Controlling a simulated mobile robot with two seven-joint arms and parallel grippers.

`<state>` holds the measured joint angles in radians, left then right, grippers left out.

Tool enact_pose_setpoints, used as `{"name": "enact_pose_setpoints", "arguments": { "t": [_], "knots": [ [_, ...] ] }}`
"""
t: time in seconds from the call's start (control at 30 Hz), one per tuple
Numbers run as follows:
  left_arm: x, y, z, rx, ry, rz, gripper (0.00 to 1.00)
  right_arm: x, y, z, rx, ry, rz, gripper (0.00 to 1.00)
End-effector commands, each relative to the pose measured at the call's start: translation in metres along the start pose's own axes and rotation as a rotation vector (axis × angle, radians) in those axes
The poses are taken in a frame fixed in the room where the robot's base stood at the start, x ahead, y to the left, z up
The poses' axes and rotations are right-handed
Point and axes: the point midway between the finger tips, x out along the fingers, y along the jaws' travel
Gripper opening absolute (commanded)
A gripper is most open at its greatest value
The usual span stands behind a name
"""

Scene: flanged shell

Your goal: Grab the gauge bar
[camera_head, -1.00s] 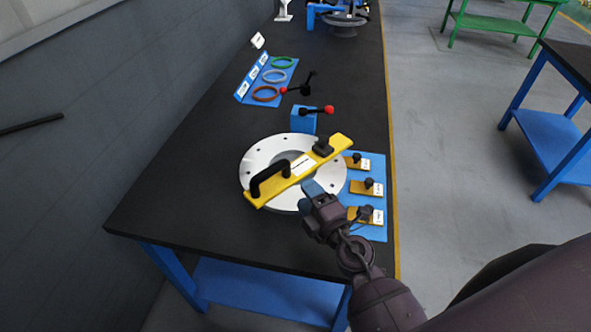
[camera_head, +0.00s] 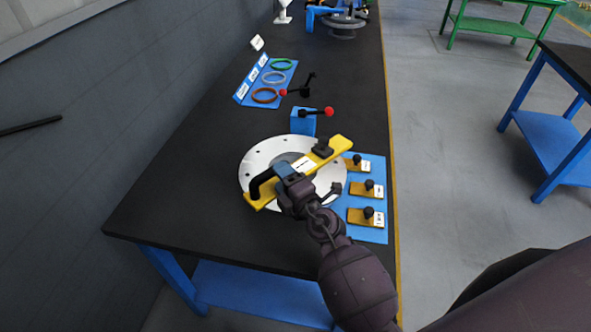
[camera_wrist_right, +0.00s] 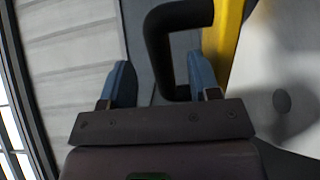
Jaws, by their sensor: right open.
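The gauge bar (camera_head: 335,146) is a long yellow bar lying tilted across a round silver flange (camera_head: 256,153) on the black table. It has a black arch handle (camera_head: 256,184) near its left end, a black knob (camera_head: 322,150) and a white label. My right gripper (camera_head: 284,170) is over the bar beside the handle and hides part of both. In the right wrist view the blue fingers (camera_wrist_right: 160,82) are open, and the black handle (camera_wrist_right: 158,45) extends into the space between them. I cannot tell whether they touch it. The yellow bar (camera_wrist_right: 222,40) is behind the right finger. My left gripper is not in view.
A blue mat (camera_head: 376,235) with several small yellow blocks lies right of the flange. A blue block (camera_head: 303,122) with a red-tipped lever stands behind it. Coloured rings (camera_head: 265,95) lie farther back. A grey wall is at left.

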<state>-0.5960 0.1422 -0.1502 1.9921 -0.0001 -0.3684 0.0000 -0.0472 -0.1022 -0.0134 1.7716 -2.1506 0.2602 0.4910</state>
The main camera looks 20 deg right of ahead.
Motion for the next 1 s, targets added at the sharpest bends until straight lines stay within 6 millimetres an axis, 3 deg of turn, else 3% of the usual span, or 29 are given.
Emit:
{"name": "enact_pose_setpoints", "arguments": {
  "t": [0.23, 0.57, 0.9, 1.0],
  "knots": [
    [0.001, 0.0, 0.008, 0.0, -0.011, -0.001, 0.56, 0.028, 0.0, 0.001, -0.001, -0.001, 0.0, 0.56],
    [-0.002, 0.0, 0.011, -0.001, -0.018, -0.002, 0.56, 0.031, 0.0, 0.001, 0.0, -0.001, 0.0, 0.55],
    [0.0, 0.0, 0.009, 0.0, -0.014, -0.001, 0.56, 0.031, 0.0, 0.001, 0.0, 0.0, 0.0, 0.03],
    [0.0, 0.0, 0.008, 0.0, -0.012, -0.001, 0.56, 0.031, 0.0, 0.001, 0.0, -0.001, -0.001, 0.0]
  ]
}}
